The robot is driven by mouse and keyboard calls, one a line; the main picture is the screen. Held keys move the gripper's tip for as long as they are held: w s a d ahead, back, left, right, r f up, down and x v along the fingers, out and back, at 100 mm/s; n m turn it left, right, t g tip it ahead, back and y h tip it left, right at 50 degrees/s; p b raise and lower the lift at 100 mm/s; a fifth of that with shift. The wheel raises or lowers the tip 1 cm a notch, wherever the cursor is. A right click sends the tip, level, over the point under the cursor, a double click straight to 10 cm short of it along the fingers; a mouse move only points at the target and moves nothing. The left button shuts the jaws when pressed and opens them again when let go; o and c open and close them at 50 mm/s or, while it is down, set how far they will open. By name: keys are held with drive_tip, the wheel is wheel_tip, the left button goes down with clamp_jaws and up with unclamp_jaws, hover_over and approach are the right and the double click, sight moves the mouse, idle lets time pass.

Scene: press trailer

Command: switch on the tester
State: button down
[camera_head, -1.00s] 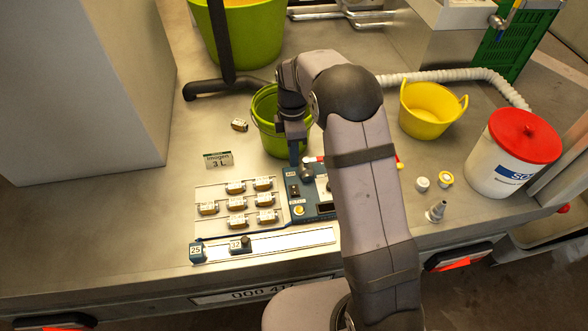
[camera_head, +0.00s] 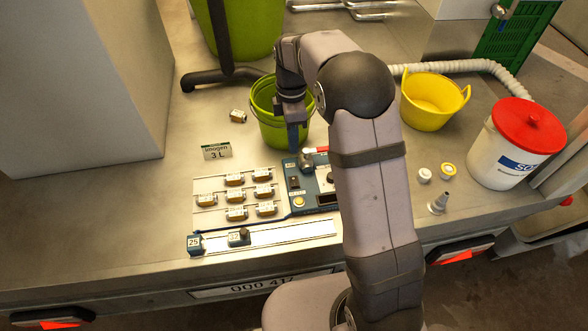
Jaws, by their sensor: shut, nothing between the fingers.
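The tester (camera_head: 306,192) is a small blue box at the right end of the rack of small parts. It has a dark rocker or toggle at its upper left, a round yellowish button (camera_head: 299,202) lower down and a grey metal lever or knob (camera_head: 306,160) at its far edge. My arm covers its right side, so any controls there are partly hidden. My gripper (camera_head: 293,140) is shut and empty, pointing down just beyond the tester's far edge, in front of the green bucket (camera_head: 268,128). It looks apart from the controls. I cannot tell whether any lamp is lit.
Several small brass-coloured parts sit on a white rack (camera_head: 208,215) left of the tester. A ruler rail (camera_head: 290,234) with blue blocks runs along the front. A yellow tub (camera_head: 432,108), small caps and a red-lidded white bucket (camera_head: 506,160) stand right.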

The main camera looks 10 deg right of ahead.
sight(294, 181)
idle(0.3)
drive_tip(key=f+p, duration=0.1)
drive_tip(key=f, duration=0.3)
drive_tip(key=s+f+p, duration=0.1)
drive_tip(key=f, duration=0.4)
drive_tip(key=f+p, duration=0.1)
drive_tip(key=f, duration=0.4)
drive_tip(key=shift+s, duration=0.35)
drive_tip(key=shift+f, duration=0.1)
drive_tip(key=shift+s+f, duration=0.1)
drive_tip(key=shift+s, duration=0.1)
drive_tip(key=shift+w, duration=0.15)
drive_tip(key=shift+w, duration=0.8)
drive_tip(key=shift+s+r, duration=0.1)
drive_tip(key=shift+r, duration=0.1)
drive_tip(key=shift+r, duration=0.1)
